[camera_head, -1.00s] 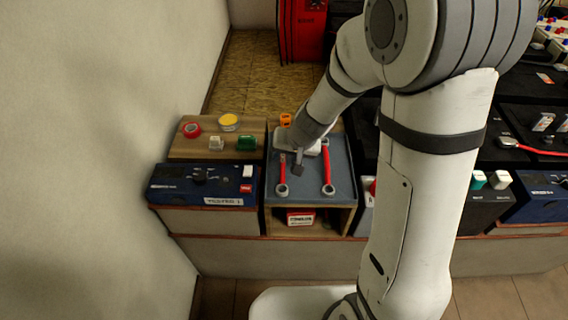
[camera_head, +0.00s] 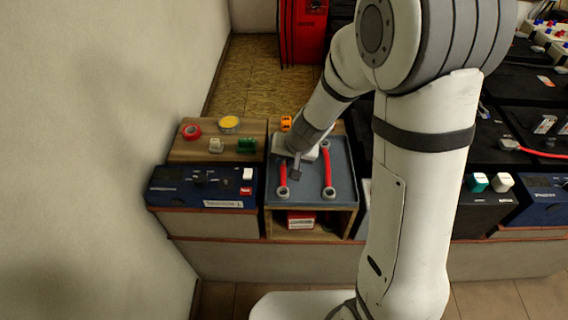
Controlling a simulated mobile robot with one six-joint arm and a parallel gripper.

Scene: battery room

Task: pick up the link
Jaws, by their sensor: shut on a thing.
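Two red links with grey ring ends lie on a blue-grey mat (camera_head: 308,193) on top of a small wooden stand. The left link (camera_head: 283,178) runs front to back, and its far end is hidden behind my gripper. The right link (camera_head: 327,171) lies roughly parallel to it, with both rings in view. My gripper (camera_head: 294,174) is over the left link at the mat's left side and is shut on it. The exact contact between fingers and link is too small to see.
A blue tester box (camera_head: 175,185) stands left of the stand. Behind it, a wooden board (camera_head: 178,150) holds a red tape roll (camera_head: 191,131), a yellow-topped roll (camera_head: 229,123), a white block and a green block (camera_head: 246,145). Black batteries stand to the right. A wall (camera_head: 90,160) bounds the left.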

